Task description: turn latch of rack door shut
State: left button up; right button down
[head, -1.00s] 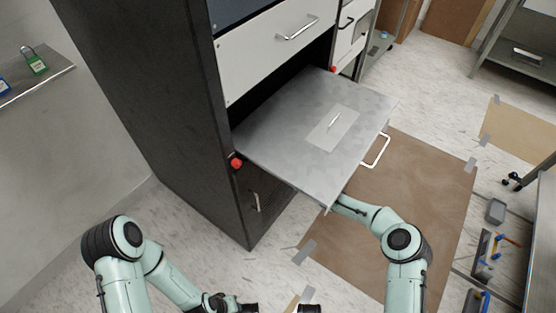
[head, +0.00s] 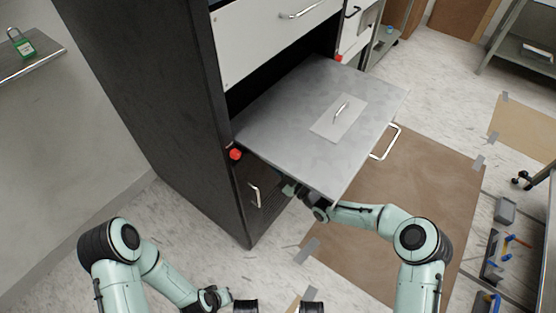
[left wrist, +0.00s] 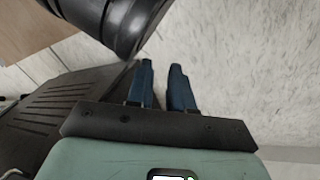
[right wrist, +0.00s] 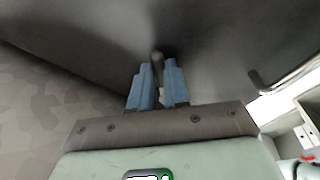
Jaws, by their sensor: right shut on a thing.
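The rack (head: 150,90) is a tall dark cabinet. Its low dark door (head: 262,205), with a pale handle (head: 254,196), lies beneath a pulled-out grey shelf. My right gripper (head: 290,188) reaches under the shelf to the door's right side; the shelf partly hides it. In the right wrist view my right gripper (right wrist: 158,80) is shut on a small grey knob-like piece, seemingly the latch (right wrist: 157,58), standing on a dark panel. A bent metal handle (right wrist: 290,78) shows to its right. My left gripper (left wrist: 160,75) is empty, its blue fingers a little apart, low over the floor.
The grey shelf (head: 300,110) juts out above my right forearm, with a white loop handle (head: 386,142) at its front. A red knob (head: 235,154) sits on the rack's edge. A wall shelf (head: 40,58) holds a green padlock (head: 22,43). Brown matting (head: 400,190) covers the floor at right.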

pick_arm(q)
jog(key=shift+s+a+f+g+b, duration=0.1)
jog(key=shift+s+f+g+b, duration=0.3)
jog(key=shift+s+f, duration=0.45)
pick_arm(e)
jog(key=shift+s+a+f+m+h, duration=0.1)
jog(key=shift+s+a+m+h, duration=0.2)
jog(key=shift+m, duration=0.95)
jog(key=shift+s+a+f+m+h, duration=0.1)
jog(key=shift+s+a+m+h, duration=0.25)
jog(key=shift+m, duration=0.95)
jog(key=shift+s+a+f+m+h, duration=0.15)
jog(key=shift+s+m, duration=0.3)
jog(key=shift+m, duration=0.8)
jog(key=c, duration=1.1)
grip_release()
pick_arm(q)
jog(key=shift+r, duration=0.1)
